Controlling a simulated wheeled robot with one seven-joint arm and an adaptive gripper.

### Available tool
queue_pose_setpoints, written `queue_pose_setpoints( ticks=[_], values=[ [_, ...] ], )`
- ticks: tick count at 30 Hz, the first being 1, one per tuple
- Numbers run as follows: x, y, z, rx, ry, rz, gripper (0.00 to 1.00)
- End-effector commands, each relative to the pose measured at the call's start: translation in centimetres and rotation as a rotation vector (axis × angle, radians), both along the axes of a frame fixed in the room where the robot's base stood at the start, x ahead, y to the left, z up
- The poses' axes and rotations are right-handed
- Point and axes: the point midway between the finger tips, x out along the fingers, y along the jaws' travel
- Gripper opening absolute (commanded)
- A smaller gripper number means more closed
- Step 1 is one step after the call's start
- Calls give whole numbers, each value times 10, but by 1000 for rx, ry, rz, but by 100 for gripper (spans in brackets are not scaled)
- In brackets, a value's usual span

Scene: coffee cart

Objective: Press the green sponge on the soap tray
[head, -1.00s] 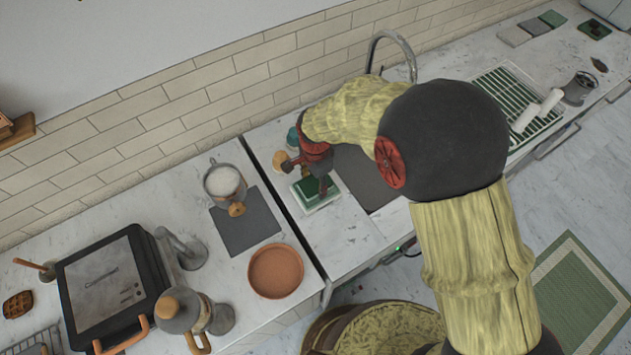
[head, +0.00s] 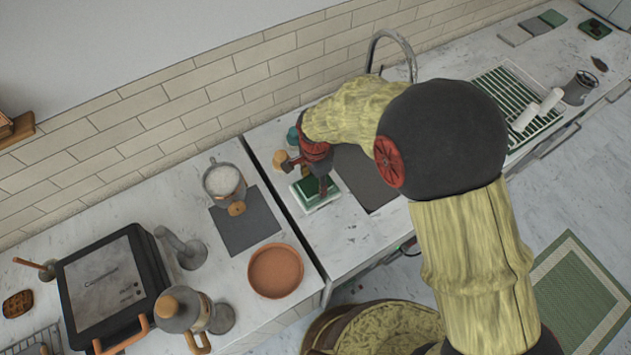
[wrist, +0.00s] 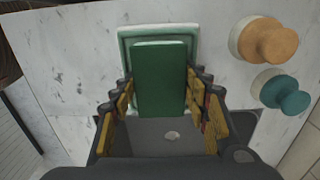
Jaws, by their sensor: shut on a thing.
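The green sponge (wrist: 160,80) is a dark green block between the fingers of my gripper (wrist: 161,112) in the wrist view. My gripper is shut on it, and the sponge points toward the soap tray. The soap tray (wrist: 158,31) is pale with a light green inside and lies behind and around the sponge. In the head view the sponge (head: 304,187) and tray (head: 327,204) are partly hidden by my gripper (head: 314,184). The sponge overlaps the tray; I cannot tell how firmly it touches.
An orange-topped knob (wrist: 268,42) and a teal-topped knob (wrist: 283,94) stand right of the tray in the wrist view. The dark sink (head: 366,180) and curved faucet (head: 393,40) are near my arm. A terracotta dish (head: 276,271) and a pitcher (head: 222,180) stand left. Counter below the tray is clear.

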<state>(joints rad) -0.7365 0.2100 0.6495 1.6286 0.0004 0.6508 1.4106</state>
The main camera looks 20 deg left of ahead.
Motion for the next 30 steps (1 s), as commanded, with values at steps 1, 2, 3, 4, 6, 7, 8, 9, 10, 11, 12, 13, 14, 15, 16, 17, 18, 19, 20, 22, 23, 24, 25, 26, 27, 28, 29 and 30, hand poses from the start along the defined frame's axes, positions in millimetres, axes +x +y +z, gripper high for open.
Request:
queue_pose_setpoints(
  ticks=[1,2,3,4,6,7,8,9,10,11,12,13,14,15,16,17,18,19,20,22,23,24,25,26,27,28,29,30],
  values=[
    [-1,-1,-2,-2,2,0,26],
    [-1,-1,-2,-2,3,0,26],
    [-1,-1,-2,-2,3,0,26],
    [-1,-1,-2,-2,3,0,26],
    [-1,-1,-2,-2,3,0,26],
    [-1,-1,-1,-2,3,0,26],
    [-1,-1,0,-2,3,0,26],
    [-1,-1,1,-2,3,0,26],
    [-1,-1,3,-2,3,0,26],
    [-1,-1,4,-2,3,0,26],
    [-1,-1,7,-2,2,0,26],
    [-1,-1,10,-2,1,0,26],
    [-1,-1,12,-2,1,0,26],
    [-1,-1,15,-2,1,0,26],
    [-1,-1,18,-2,1,0,26],
    [-1,-1,20,-2,1,0,26],
    [0,0,23,-2,1,0,26],
    [-1,0,25,-2,1,0,26],
    [-1,0,27,-2,1,0,26],
    [0,0,33,-1,1,0,26],
    [0,0,35,-1,1,0,26],
    [0,0,38,-1,1,0,26],
    [0,0,40,-1,1,0,26],
    [0,0,42,-1,1,0,26],
    [0,0,45,-1,1,0,26],
    [0,0,47,-1,1,0,26],
    [0,0,49,0,0,0,26],
    [0,0,52,0,0,0,26]
  ],
)
